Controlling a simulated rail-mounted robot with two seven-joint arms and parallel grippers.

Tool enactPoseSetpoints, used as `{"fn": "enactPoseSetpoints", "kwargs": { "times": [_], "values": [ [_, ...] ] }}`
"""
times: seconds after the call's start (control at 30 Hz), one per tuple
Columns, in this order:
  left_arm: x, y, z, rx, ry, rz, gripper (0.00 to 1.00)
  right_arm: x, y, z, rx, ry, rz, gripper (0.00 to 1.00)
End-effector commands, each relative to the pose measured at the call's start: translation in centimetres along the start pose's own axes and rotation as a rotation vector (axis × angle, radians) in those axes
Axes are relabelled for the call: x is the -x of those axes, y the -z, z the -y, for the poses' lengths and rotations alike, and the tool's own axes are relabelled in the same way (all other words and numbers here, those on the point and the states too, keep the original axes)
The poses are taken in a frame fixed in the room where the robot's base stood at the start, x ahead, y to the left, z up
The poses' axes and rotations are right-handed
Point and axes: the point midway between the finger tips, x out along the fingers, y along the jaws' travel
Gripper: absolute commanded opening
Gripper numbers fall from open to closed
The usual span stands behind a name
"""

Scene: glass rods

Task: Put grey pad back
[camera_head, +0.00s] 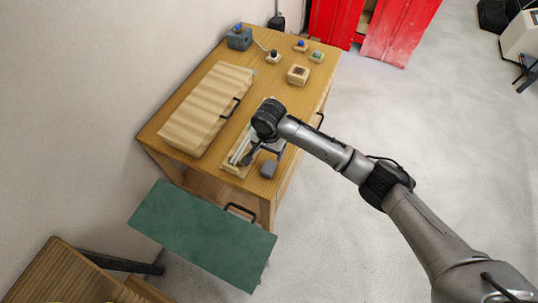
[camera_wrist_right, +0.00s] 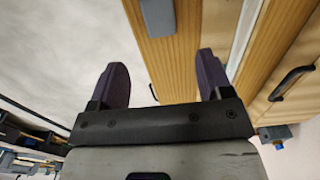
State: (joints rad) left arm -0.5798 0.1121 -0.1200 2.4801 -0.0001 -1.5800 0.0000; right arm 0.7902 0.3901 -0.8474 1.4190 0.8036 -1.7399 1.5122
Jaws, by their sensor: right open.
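The grey pad (camera_head: 268,169) is a small grey block on the wooden table, beside the near end of the tray. Part of it also shows at the top edge of the right wrist view (camera_wrist_right: 158,15). My right gripper reaches over the tray in the head view, its fingers partly hidden by the wrist. In the right wrist view my right gripper (camera_wrist_right: 161,70) has its two dark fingers wide apart with nothing between them. The pad lies beyond the fingertips, apart from them. My left gripper is not in view.
A light wooden tray (camera_head: 233,168) lies under my right arm. A ribbed wooden lid (camera_head: 205,108) with a black handle lies left of it. A green panel (camera_head: 200,235) is below the table's near end.

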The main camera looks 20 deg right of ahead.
Motion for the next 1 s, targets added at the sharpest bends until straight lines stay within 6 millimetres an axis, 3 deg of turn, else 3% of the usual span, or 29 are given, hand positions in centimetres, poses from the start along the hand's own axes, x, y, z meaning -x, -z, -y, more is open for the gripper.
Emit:
{"fn": "enactPoseSetpoints", "kwargs": {
  "times": [0.23,0.53,0.67,0.77,1.0],
  "values": [
    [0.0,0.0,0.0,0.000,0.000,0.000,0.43,1.2,0.0,0.0,0.001,-0.001,0.000,0.73],
    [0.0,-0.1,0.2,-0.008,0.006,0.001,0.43,0.6,-0.8,-0.2,0.032,0.007,0.007,0.73],
    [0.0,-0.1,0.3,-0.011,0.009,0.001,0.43,-1.7,-4.0,-1.1,0.157,0.046,0.028,0.73],
    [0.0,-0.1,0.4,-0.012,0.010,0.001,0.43,-3.8,-7.6,-2.5,0.303,0.105,0.043,0.73],
    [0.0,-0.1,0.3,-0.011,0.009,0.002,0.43,-6.7,-14.9,-8.2,0.608,0.263,0.001,0.73]
  ]
}}
